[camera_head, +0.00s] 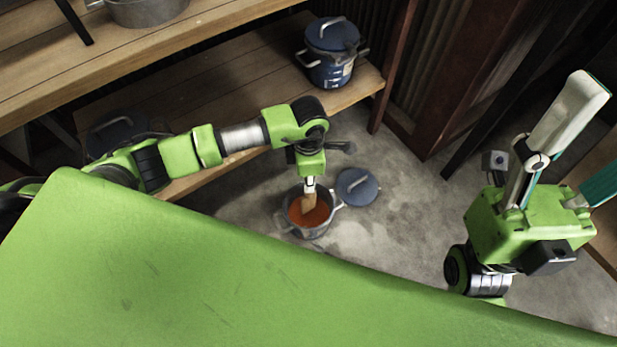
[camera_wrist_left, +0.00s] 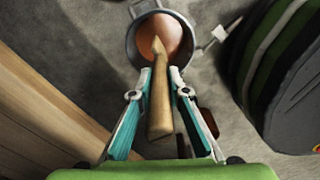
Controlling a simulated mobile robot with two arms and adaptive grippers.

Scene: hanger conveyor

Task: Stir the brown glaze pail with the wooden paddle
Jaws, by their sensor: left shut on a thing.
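The pail (camera_head: 310,234) is grey metal and holds orange-brown glaze. It stands on the concrete floor, with its lid off. It also shows at the top of the left wrist view (camera_wrist_left: 131,42). My left gripper (camera_head: 310,182) is above the pail, pointing down, shut on the wooden paddle (camera_head: 308,203). In the left wrist view the paddle (camera_wrist_left: 160,105) runs between the fingers, and its far end reaches into the pail over the glaze; how deep it sits is unclear. My right gripper (camera_head: 596,138) is raised at the right, fingers spread, with nothing seen between them.
A round blue lid (camera_head: 357,187) lies on the floor just right of the pail. A blue lidded pot (camera_head: 332,55) stands on the lower wooden shelf (camera_head: 235,75), and a grey pot (camera_head: 146,8) on the upper one. The floor (camera_head: 410,215) to the right is clear.

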